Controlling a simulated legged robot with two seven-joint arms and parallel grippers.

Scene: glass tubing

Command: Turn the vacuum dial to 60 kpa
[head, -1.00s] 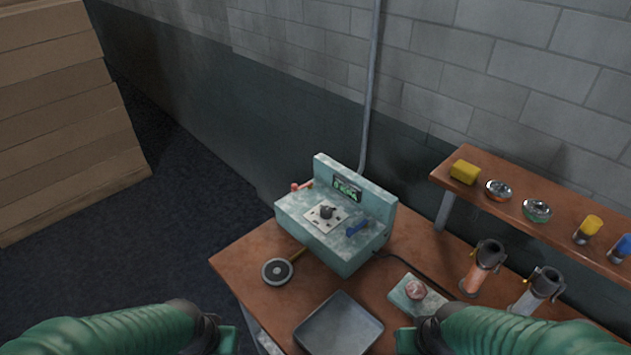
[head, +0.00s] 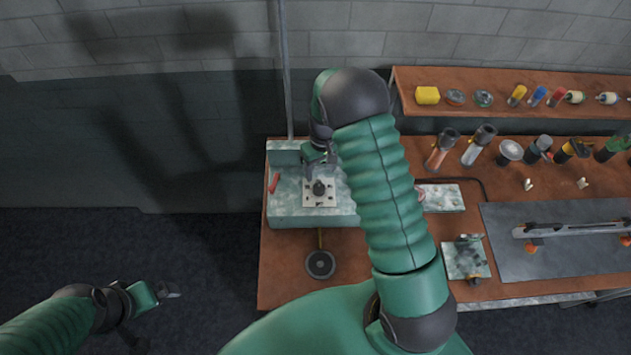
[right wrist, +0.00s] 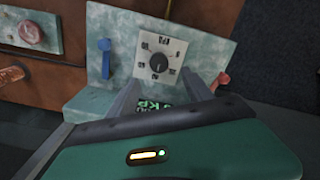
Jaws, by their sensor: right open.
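The vacuum dial (head: 319,187) is a dark round knob on a pale marked plate, on top of a mottled green box (head: 285,207). The right wrist view shows the knob (right wrist: 160,58) and marks around it, too small to read surely. My right gripper (head: 322,160) is over the box at the plate's back edge. In the right wrist view its open, empty fingers (right wrist: 166,82) lie on either side, apart from the knob. The green display (right wrist: 155,108) is partly hidden by my gripper. My left gripper (head: 166,293) is off the table at lower left; its jaws are unclear.
A red lever (right wrist: 222,78) and a blue lever (right wrist: 105,58) flank the dial. A round black disc (head: 320,264) lies in front of the box. Several bottles and tools stand to the right, below a wooden shelf (head: 500,108). The floor left of the table is clear.

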